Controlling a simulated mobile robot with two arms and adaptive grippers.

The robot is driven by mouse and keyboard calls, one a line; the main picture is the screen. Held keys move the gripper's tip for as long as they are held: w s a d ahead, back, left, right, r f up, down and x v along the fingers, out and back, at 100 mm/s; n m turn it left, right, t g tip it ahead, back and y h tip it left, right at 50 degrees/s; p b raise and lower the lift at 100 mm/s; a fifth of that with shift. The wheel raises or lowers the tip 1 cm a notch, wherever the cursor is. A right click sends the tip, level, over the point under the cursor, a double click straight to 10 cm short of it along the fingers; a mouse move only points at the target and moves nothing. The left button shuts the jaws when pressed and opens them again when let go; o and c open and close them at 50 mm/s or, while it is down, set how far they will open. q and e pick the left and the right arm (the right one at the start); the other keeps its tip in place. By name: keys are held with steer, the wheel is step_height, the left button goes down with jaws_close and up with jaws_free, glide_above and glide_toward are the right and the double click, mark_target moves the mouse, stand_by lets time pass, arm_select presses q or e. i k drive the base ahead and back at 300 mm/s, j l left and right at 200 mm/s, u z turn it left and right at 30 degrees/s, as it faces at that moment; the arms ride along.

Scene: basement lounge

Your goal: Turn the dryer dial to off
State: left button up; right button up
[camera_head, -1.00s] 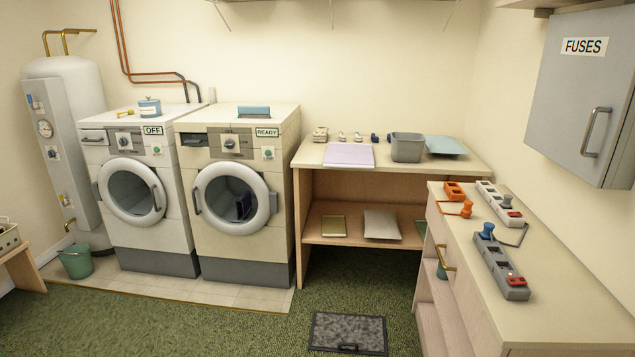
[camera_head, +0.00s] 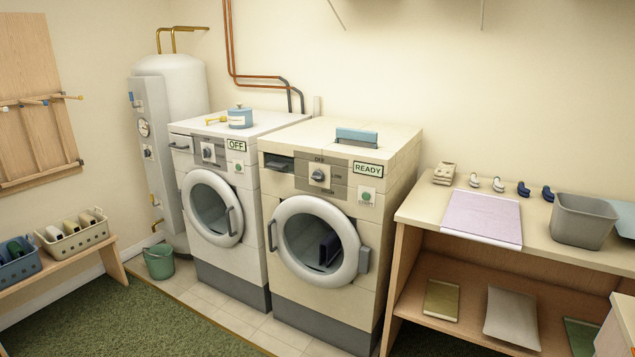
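Two front-loading machines stand side by side. The right, cream one shows a READY sign (camera_head: 368,169) and has a dial (camera_head: 319,175) on its grey panel, with OFF printed above it and other marks around it. Its round door (camera_head: 318,243) is shut, with dark contents behind the glass. The left, white one shows an OFF sign (camera_head: 237,146) and has its own dial (camera_head: 208,152). No label names either machine as the dryer. Neither of my grippers is in view.
A wooden table (camera_head: 419,208) with a grey bin (camera_head: 583,220) stands at the right. A green bucket (camera_head: 159,262) sits on the floor left of the machines. A bench with baskets (camera_head: 76,237) is at the left. Green carpet (camera_head: 150,318) in front looks clear.

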mark_target(318, 176)
steer(key=i+j+z, duration=0.1)
steer(key=i+j, duration=0.45)
steer(key=i+j+z, duration=0.1)
steer(key=i+j, duration=0.45)
steer(key=j, duration=0.15)
